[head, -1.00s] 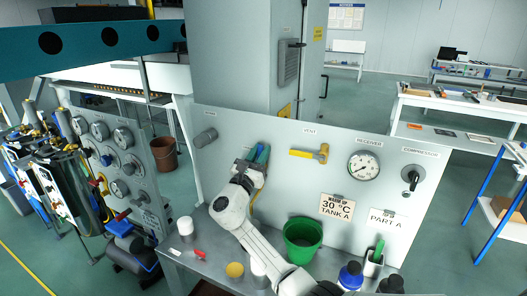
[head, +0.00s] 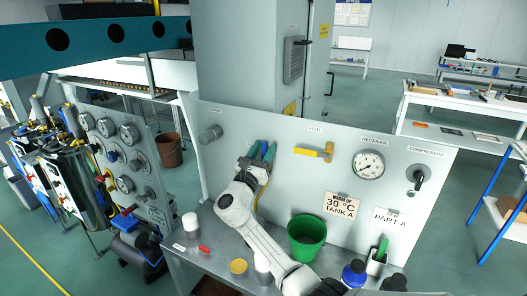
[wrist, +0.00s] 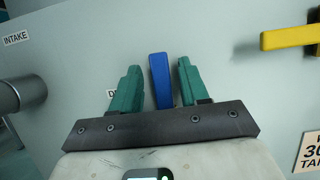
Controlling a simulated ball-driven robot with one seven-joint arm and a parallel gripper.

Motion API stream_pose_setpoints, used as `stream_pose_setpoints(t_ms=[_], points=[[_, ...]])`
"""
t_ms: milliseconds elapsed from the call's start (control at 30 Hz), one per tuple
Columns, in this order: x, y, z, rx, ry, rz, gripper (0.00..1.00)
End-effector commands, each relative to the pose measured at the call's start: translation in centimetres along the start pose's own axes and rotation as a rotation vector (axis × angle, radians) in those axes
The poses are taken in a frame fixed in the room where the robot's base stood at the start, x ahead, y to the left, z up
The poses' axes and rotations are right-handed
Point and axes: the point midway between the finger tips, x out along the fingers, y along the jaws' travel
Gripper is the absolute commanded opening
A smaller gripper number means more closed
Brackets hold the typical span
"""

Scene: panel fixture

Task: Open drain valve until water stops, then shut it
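In the head view my gripper (head: 262,152) is at the panel, hiding most of the valve. The receiver gauge (head: 368,164) is on the panel to the right. A green bucket (head: 306,238) stands on the bench; no water is visible.
A yellow vent lever (head: 315,152) is right of my gripper, and the grey intake knob (head: 210,133) is left. A black compressor switch (head: 418,176) is far right. A white jar (head: 191,224), yellow-lidded jar (head: 239,267) and blue-capped bottle (head: 354,272) stand on the bench.

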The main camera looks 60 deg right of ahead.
Motion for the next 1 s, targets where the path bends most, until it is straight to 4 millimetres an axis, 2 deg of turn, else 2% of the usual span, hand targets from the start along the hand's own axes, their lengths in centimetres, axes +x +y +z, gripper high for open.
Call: stream_pose_setpoints(t_ms=[167, 267, 700, 867, 1000], points=[[-0.1, 0.0, 0.0, 0.001, 0.000, -0.001, 0.45], [-0.8, 0.0, -0.1, 0.001, 0.001, 0.000, 0.45], [-8.6, 0.0, -0.3, 0.001, 0.001, 0.002, 0.45], [-10.3, 0.1, -0.1, 0.001, 0.000, 0.001, 0.45], [-10.8, 0.0, -0.1, 0.000, 0.000, 0.000, 0.45]])
